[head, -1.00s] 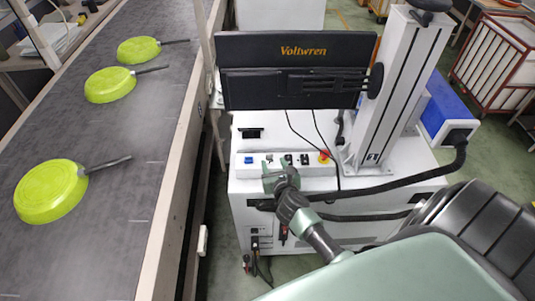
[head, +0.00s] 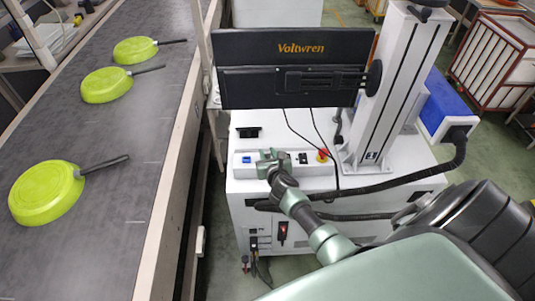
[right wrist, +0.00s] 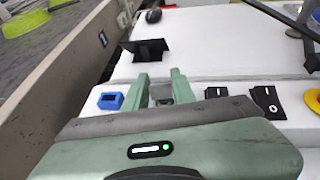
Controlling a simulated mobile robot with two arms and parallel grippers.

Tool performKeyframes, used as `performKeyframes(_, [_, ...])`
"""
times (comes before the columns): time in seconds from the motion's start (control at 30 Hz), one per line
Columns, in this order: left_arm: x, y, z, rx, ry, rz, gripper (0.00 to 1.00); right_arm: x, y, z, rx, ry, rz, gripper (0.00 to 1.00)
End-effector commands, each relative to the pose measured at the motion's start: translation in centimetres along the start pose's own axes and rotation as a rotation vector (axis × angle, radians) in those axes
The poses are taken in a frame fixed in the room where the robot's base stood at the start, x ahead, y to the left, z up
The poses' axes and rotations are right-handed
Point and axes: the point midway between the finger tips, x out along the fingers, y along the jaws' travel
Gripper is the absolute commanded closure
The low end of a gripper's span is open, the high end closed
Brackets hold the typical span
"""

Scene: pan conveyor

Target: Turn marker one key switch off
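The marker machine (head: 385,185) is a white cabinet with a control strip (head: 330,170) along its front top edge. My right gripper (head: 272,157) is over the left half of the strip, just right of the blue switch (head: 246,160). In the right wrist view, its two fingers (right wrist: 161,92) stand apart, pointing at the strip. A small greyish part, seemingly the key switch (right wrist: 162,97), shows between the fingers, partly hidden; I cannot tell whether they touch it. The blue switch (right wrist: 110,101) is left of the fingers, and black switches (right wrist: 266,100) are to the right. My left gripper is not in view.
A red emergency stop (head: 322,155) with a yellow ring is at the strip's right end. A black monitor (head: 290,90) and a white column (head: 395,85) stand behind. A conveyor (head: 120,190) with green pans (head: 45,192) runs on the left. Thin cables hang near the strip.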

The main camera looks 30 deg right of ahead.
Motion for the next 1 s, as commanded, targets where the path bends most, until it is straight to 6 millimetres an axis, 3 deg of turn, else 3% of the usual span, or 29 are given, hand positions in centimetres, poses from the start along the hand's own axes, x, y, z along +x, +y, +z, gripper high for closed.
performKeyframes(0.03, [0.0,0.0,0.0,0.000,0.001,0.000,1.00,0.0,0.0,0.0,0.000,0.000,0.000,0.92])
performKeyframes(0.07, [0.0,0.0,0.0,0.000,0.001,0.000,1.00,0.0,0.0,0.0,0.000,0.000,0.000,1.00])
performKeyframes(0.47, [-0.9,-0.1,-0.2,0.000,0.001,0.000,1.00,-0.1,-0.1,0.2,-0.025,0.001,0.047,1.00])
performKeyframes(0.8, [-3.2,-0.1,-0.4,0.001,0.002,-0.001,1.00,-0.1,-0.3,0.2,-0.118,0.004,0.266,1.00])
performKeyframes(1.0, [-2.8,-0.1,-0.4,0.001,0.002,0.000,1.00,0.1,-0.3,-0.2,-0.188,0.003,0.440,1.00])
